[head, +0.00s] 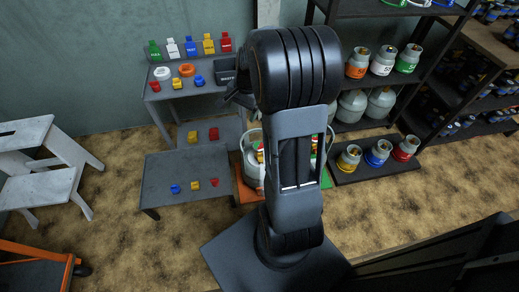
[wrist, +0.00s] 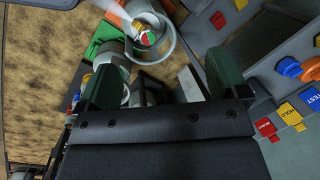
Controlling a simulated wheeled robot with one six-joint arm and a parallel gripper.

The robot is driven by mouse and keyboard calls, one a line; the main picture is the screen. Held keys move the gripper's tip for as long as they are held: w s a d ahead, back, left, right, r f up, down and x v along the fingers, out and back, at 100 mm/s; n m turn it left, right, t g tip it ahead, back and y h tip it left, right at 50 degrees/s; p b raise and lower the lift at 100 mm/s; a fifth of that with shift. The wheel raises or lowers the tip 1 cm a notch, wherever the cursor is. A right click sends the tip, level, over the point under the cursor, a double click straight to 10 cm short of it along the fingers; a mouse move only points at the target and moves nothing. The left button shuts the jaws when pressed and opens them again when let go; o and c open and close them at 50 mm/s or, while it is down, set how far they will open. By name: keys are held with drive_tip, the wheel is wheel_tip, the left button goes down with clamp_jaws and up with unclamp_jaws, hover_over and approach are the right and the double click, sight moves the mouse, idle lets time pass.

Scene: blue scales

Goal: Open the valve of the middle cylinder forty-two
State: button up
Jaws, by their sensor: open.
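My gripper (wrist: 165,78) is open in the wrist view, its two dark green fingers wide apart with nothing held between them. Other pale cylinder parts (wrist: 112,52) show near a green surface, partly behind the left finger. In the head view a pale cylinder (head: 250,165) stands partly behind my arm, which hides the others there and most of my gripper. I cannot read forty-two on any cylinder.
A grey bench (head: 190,105) at left holds coloured tags, rings and a dark bin (head: 225,72). A low grey table (head: 165,165) holds small coloured blocks. Dark shelves (head: 340,125) with several cylinders stand at right. A white step stool (head: 45,155) is far left. Patchy floor between is clear.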

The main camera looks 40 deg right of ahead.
drive_tip(key=w+d+f+m+y+b, duration=0.1)
drive_tip(key=w+d+f+m+b, duration=0.1)
drive_tip(key=d+f+m, duration=0.5)
drive_tip(key=m+y+b, duration=0.1)
drive_tip(key=m+b, duration=0.2)
approach(259, 145)
drive_tip(key=shift+m+t, duration=0.3)
drive_tip(key=b+x, duration=0.1)
drive_tip(key=x, duration=0.1)
drive_tip(key=b+x, duration=0.2)
drive_tip(key=x, duration=0.1)
drive_tip(key=b+x, duration=0.1)
drive_tip(key=x, duration=0.1)
drive_tip(key=shift+s+a+f, duration=0.2)
drive_tip(key=shift+s+f, duration=0.1)
drive_tip(key=shift+f, duration=0.05)
drive_tip(key=shift+w+a+f+b, duration=0.15)
drive_tip(key=shift+a+f+b, duration=0.1)
drive_tip(key=shift+f+b, duration=0.3)
drive_tip(key=shift+f, duration=0.1)
drive_tip(key=c, duration=0.9)
